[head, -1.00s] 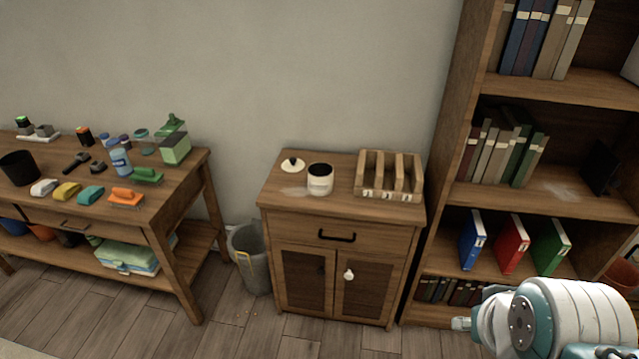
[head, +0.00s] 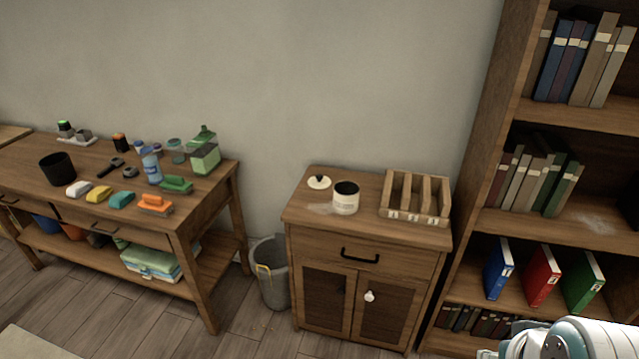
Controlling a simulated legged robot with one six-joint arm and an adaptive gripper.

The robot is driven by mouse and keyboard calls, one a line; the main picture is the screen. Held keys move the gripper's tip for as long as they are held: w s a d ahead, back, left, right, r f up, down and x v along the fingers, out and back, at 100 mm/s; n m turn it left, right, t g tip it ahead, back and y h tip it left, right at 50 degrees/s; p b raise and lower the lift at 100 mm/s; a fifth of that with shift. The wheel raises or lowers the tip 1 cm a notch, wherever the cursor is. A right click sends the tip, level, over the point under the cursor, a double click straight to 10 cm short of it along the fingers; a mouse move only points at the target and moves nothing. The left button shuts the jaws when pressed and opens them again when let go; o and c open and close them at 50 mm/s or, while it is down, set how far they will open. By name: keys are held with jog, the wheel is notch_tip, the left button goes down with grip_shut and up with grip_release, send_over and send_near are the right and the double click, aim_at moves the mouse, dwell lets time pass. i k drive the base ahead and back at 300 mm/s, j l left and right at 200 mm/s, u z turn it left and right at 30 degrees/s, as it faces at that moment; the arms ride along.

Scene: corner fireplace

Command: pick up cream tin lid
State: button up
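The cream tin lid (head: 319,183) lies on top of the small wooden cabinet (head: 310,216), near its back left. It is a round cream disc with a dark knob. The open cream tin (head: 345,198) stands upright just right of and in front of the lid, apart from it, with a dark inside. Part of my arm shows at the bottom right corner, well away from the lid. My gripper's fingers cannot be made out.
A wooden slotted rack (head: 415,198) stands right of the tin. A tall bookshelf (head: 496,135) rises on the right. A workbench (head: 135,212) with tools and bottles is on the left. A grey bin (head: 271,272) stands between workbench and cabinet. Floor in front is clear.

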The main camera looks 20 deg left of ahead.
aim_at(318, 182)
jog(key=i+j, duration=0.7)
jog(key=j, duration=0.15)
jog(key=i+j, duration=0.7)
jog(key=j, duration=0.1)
